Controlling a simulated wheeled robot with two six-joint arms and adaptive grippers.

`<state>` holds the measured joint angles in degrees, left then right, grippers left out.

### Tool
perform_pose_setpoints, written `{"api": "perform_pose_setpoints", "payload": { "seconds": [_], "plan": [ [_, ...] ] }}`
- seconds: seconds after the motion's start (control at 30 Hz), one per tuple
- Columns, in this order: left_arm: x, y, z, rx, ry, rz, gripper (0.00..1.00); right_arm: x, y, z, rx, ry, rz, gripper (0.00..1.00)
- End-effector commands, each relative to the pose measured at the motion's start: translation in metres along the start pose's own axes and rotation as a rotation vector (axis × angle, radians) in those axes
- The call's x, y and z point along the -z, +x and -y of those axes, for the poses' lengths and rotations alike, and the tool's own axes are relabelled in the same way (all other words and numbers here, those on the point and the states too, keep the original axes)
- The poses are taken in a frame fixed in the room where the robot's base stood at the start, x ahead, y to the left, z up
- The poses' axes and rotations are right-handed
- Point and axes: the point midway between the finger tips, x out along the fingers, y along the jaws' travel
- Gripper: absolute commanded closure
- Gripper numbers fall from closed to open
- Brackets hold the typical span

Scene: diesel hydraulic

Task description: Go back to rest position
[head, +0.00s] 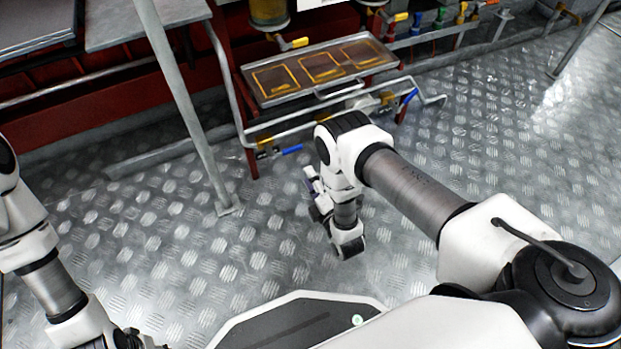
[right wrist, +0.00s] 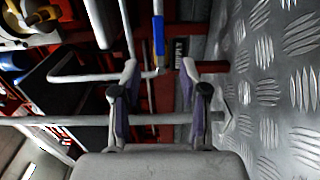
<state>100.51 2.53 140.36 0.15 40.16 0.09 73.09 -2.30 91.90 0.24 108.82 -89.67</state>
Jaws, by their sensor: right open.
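My right gripper (head: 316,196) hangs from the right arm, low over the floor in the middle of the head view, small and partly hidden by the wrist. In the right wrist view my right gripper (right wrist: 160,92) has its two purple-padded fingers apart, with nothing held between them. My left arm (head: 55,290) comes in from the left and runs down to the bottom edge. Only a dark part at its end shows there, too cut off to read the fingers.
A metal tray (head: 318,70) with yellow-outlined panels stands on the red frame ahead. Pipes with blue handles (head: 292,149) run below it. A slanted grey post (head: 188,105) stands at the left. The diamond-plate floor (head: 500,130) is clear to the right.

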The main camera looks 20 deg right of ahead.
Motion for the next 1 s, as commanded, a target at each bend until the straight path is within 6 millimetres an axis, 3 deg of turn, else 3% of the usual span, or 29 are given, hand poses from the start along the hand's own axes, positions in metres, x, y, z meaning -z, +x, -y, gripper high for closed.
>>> {"api": "perform_pose_setpoints", "payload": {
  "seconds": [0.53,0.67,0.77,0.83,0.9,1.0],
  "plan": [
    [0.0,-0.002,0.0,0.0,0.0,0.0,0.6,0.0,0.003,-0.006,-0.007,0.0,0.0,0.56],
    [0.0,-0.013,0.0,0.0,0.0,0.001,0.6,-0.003,0.021,-0.038,-0.05,-0.003,0.003,0.56],
    [0.0,-0.029,0.0,0.0,0.001,0.001,0.6,-0.008,0.039,-0.083,-0.086,-0.007,0.011,0.56],
    [-0.001,-0.046,0.0,0.0,0.001,0.002,0.6,-0.014,0.045,-0.123,-0.065,-0.01,0.021,0.56],
    [-0.001,-0.062,-0.001,0.0,0.002,0.002,0.6,-0.022,0.037,-0.143,0.074,0.056,0.039,0.56],
    [-0.001,-0.077,-0.001,0.0,0.004,0.003,0.6,-0.028,0.002,-0.144,0.346,0.276,0.104,0.56]
  ]
}}
